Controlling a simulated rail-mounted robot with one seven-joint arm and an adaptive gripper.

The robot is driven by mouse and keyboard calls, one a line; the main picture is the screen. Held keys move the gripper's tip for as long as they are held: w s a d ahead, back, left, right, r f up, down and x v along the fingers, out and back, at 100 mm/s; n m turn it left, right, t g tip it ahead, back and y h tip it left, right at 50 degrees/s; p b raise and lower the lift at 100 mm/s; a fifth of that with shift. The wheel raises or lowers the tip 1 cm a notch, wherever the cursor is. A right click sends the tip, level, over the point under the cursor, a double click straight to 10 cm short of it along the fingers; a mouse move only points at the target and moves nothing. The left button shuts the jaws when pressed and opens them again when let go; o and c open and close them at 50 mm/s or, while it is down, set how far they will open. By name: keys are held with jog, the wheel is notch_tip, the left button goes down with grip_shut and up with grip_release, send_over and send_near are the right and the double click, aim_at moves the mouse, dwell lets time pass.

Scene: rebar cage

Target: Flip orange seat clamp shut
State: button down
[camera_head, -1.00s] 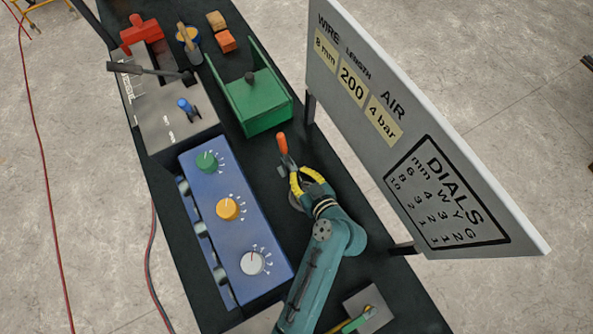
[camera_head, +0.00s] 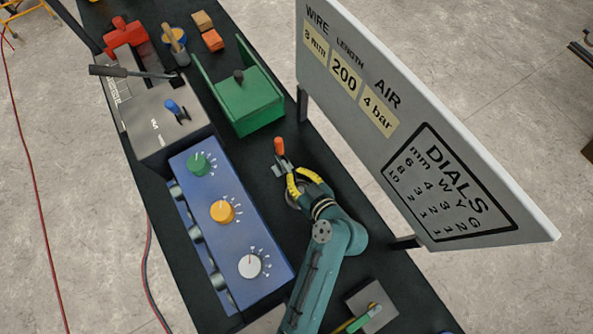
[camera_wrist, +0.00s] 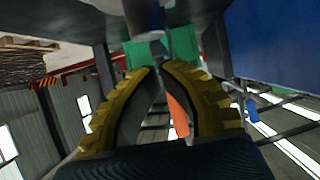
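The seat clamp has an orange handle (camera_head: 279,146) that stands up from a small grey metal body (camera_head: 282,165) on the black bench. My gripper (camera_head: 297,174) has yellow fingers and sits low, just below and right of the clamp body in the head view. In the wrist view, my fingers (camera_wrist: 160,68) curve towards each other with a narrow gap at the tips. Any contact with the clamp is hidden.
A blue dial box (camera_head: 232,237) stands left of my arm. A green tray (camera_head: 252,113) lies beyond the clamp. A large sign (camera_head: 420,120) rises close on the right. A grey block with a green-handled part (camera_head: 372,305) sits near the front.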

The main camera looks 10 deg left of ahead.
jog(key=r+p, duration=0.1)
jog(key=r, duration=0.1)
jog(key=r+p, duration=0.2)
jog(key=shift+s+d+r, duration=0.2)
jog(key=shift+r, duration=0.15)
jog(key=s+d+r+b, duration=0.1)
jog(key=s+d, duration=0.5)
jog(key=shift+s+d+r, duration=0.2)
jog(key=shift+s+r, duration=0.1)
